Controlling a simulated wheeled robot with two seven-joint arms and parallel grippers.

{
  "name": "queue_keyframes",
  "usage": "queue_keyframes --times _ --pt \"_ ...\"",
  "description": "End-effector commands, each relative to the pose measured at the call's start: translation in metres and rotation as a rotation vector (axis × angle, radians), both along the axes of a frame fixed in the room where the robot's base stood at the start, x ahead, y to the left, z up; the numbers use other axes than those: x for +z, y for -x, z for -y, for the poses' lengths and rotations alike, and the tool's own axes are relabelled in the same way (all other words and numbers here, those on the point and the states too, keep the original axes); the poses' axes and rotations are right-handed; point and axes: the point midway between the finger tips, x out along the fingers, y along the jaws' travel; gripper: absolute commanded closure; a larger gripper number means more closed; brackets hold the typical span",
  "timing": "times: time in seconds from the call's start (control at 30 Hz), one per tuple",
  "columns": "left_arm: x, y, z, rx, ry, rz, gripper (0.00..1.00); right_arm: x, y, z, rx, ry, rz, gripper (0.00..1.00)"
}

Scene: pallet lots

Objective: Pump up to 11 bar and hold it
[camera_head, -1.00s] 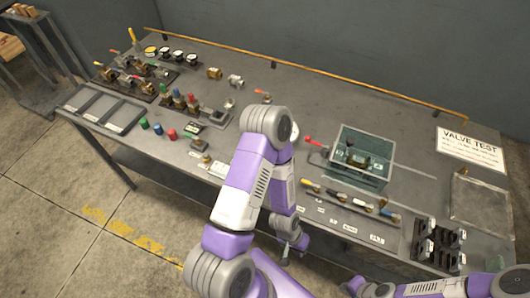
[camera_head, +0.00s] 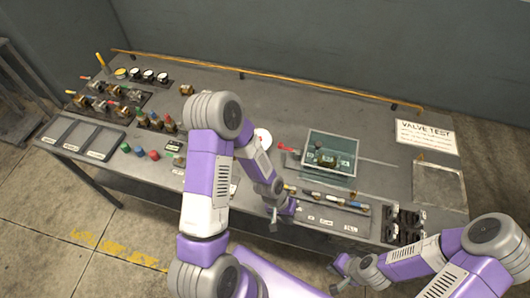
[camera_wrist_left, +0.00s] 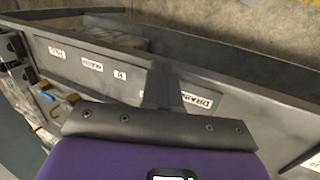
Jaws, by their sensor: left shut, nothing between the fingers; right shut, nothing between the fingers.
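A red-handled lever (camera_head: 287,149) lies at the tank's left side. A white round face (camera_head: 263,138), perhaps a gauge, shows partly behind my left arm; I cannot read it. My left gripper (camera_head: 273,224) is shut and empty at the bench's front edge, below the tank. In the left wrist view its fingers (camera_wrist_left: 162,88) are over the edge strip, beside a label reading DRAIN (camera_wrist_left: 197,100). My right gripper (camera_head: 339,272) is shut and empty, in front of the bench.
Coloured-handled tools (camera_head: 335,202) lie in a row before the tank. A dark rack (camera_head: 403,226) stands at the front right, with a VALVE TEST sign (camera_head: 427,137) behind. Valves (camera_head: 100,98), gauges (camera_head: 148,75) and an empty sectioned tray (camera_head: 80,137) fill the left. The back middle is clear.

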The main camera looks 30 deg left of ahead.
Motion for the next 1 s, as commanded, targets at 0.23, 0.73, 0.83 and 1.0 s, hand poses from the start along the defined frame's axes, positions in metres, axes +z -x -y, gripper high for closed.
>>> queue_keyframes --times 0.23,0.73,0.83,1.0 --pt "0.136 -0.078 -0.070 -0.027 -0.165 0.009 1.00 0.025 0.001 0.000 0.000 0.000 -0.002 1.00" --pt "0.253 -0.091 -0.142 0.054 -0.392 -0.027 1.00 0.039 0.001 0.000 -0.001 0.001 -0.001 1.00" --pt "0.252 -0.091 -0.142 0.053 -0.391 -0.028 1.00 0.039 0.001 0.000 -0.001 0.000 -0.001 1.00" --pt "0.249 -0.091 -0.141 0.052 -0.390 -0.031 1.00 0.039 0.000 0.000 -0.001 0.000 -0.001 1.00"
